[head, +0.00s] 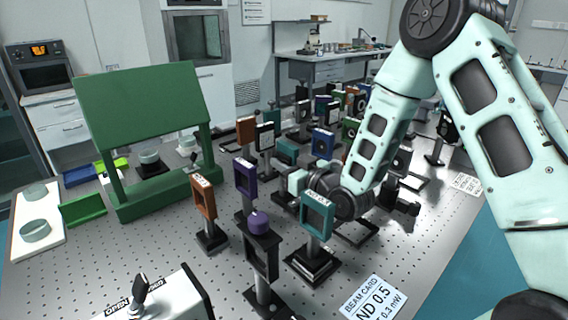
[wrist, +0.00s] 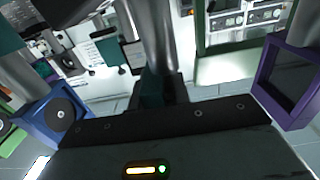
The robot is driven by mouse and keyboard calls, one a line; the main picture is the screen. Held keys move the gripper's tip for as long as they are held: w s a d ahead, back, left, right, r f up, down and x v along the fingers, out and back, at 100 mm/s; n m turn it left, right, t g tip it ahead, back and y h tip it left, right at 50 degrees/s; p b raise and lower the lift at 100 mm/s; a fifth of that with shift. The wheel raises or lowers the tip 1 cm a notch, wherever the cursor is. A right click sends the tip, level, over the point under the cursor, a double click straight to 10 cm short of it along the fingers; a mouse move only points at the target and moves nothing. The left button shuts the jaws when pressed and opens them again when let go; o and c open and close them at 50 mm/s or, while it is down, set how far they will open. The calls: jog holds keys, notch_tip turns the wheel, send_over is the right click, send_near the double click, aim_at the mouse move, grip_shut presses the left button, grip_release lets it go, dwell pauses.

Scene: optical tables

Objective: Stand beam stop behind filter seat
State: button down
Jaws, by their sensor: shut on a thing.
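My gripper (head: 292,184) is low over the middle of the optical table, pointing left, partly hidden behind the teal frame (head: 317,212). In the wrist view a grey metal post (wrist: 152,40) stands at the middle, with a dark block at its foot between the jaws; my gripper (wrist: 155,95) is shut on this part. I cannot make out its whole shape, or whether it is the beam stop. A black holder with a purple knob (head: 259,223) stands in front, to the left; I cannot tell which mount is the filter seat.
A purple frame (head: 245,178) and an orange frame (head: 204,198) stand left of my gripper. Many post-mounted optics crowd the table behind. A beam card (head: 374,299) lies at the front. A green stand (head: 140,110) is at left. Bare table (head: 160,245) shows front left.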

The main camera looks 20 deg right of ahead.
jog(key=c, duration=1.3)
grip_release()
jog(key=shift+r+p, duration=0.25)
jog(key=shift+p, duration=0.15)
jog(key=p+v, duration=0.8)
jog(key=v, duration=0.4)
jog(key=shift+f, duration=0.1)
jog(key=shift+f, duration=0.1)
